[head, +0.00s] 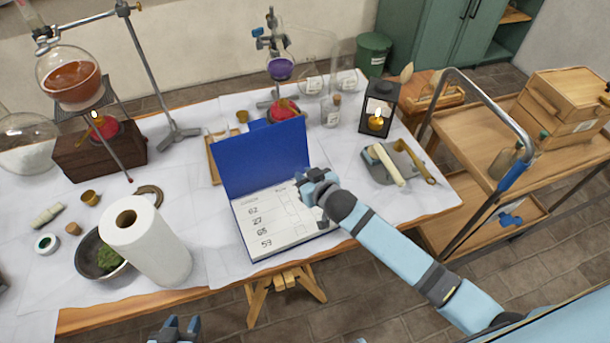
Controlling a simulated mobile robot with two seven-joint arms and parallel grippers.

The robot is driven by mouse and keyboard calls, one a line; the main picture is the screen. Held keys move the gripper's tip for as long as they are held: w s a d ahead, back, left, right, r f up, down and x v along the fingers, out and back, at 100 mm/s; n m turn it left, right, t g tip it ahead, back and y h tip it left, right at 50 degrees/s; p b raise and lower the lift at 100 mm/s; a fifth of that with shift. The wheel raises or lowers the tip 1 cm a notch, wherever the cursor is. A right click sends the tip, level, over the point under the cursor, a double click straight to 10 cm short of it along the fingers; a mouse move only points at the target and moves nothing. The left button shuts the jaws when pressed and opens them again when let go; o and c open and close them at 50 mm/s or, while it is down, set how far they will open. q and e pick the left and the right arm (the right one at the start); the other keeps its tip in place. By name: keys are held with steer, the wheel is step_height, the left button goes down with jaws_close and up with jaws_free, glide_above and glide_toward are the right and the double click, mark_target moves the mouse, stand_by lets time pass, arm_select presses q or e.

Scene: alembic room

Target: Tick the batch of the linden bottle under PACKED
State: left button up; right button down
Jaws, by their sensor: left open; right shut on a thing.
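An open ledger with a blue cover (264,158) lies at the table's front edge. Its white page (262,237) shows the numbers 62, 27, 65 and 59 in rows, with ruled columns to their right. The column headings are too small or covered to read. My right gripper (312,198) is over the page's upper right part and hides some of it. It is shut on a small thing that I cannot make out. My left gripper (178,326) is open and low at the bottom edge, in front of the table. A small corked bottle (332,112) stands at the back; its label is unreadable.
A paper roll (150,243) and a bowl of green matter (97,257) stand left of the ledger. A wooden trolley (480,160) carries more bottles. Glassware on stands fills the back.

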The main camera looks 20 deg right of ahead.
steer(key=shift+s+d+p, duration=0.25)
steer(key=shift+p, duration=0.15)
stand_by(0.6)
steer(key=shift+w+d+p, duration=0.4)
steer(key=shift+w+p, duration=0.4)
steer(key=shift+p, duration=0.3)
stand_by(1.7)
step_height(320, 180, up, 6)
steer(key=p, duration=0.6)
stand_by(0.3)
stand_by(0.3)
